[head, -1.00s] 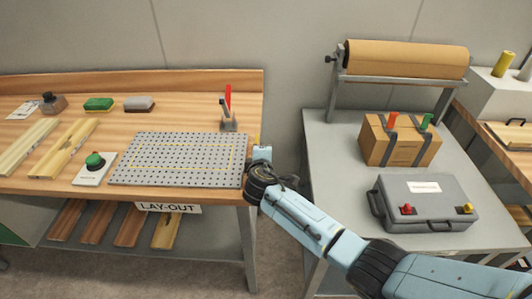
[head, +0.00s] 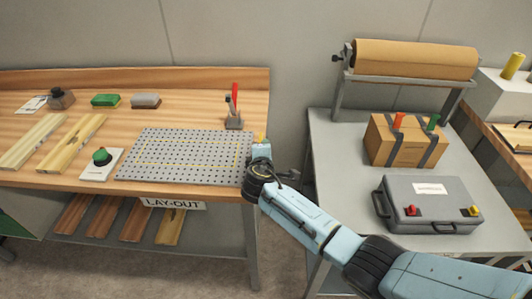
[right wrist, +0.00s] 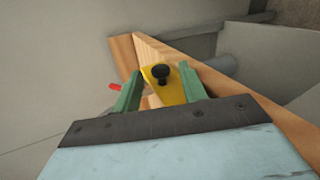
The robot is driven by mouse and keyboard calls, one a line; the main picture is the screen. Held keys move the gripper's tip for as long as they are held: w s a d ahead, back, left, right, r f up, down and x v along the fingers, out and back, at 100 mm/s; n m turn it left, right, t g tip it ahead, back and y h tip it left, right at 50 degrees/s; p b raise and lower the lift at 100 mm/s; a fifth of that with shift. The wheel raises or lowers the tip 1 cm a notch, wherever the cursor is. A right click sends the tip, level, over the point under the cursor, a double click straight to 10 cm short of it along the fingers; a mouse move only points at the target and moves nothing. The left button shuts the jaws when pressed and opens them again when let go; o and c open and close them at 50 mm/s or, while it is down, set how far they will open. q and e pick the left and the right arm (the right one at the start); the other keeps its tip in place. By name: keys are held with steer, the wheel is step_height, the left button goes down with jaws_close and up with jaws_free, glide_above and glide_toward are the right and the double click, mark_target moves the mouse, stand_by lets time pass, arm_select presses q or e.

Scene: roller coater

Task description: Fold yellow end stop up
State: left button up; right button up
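The yellow end stop (right wrist: 168,86) is a flat yellow plate with a black knob, at the wooden bench's right end in the right wrist view. In the head view only a small yellow tip (head: 263,137) shows above my right gripper (head: 261,150), which hides the rest. In the right wrist view my right gripper (right wrist: 160,85) has its two green fingers apart, one on each side of the plate. A gap shows at the left finger; whether the right finger touches the plate I cannot tell. My left gripper is out of view.
A perforated grey plate (head: 185,156) lies on the bench just left of my right gripper. A red-handled clamp (head: 234,108) stands behind it. A grey table (head: 340,150) with a strapped box (head: 405,150) and a grey case (head: 430,210) stands right, across a gap.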

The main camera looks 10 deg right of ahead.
steer(key=shift+s, duration=0.1)
steer(key=p+v, duration=0.2)
steer(key=v, duration=1.1)
steer(key=shift+a+r, duration=0.1)
steer(key=shift+r, duration=0.05)
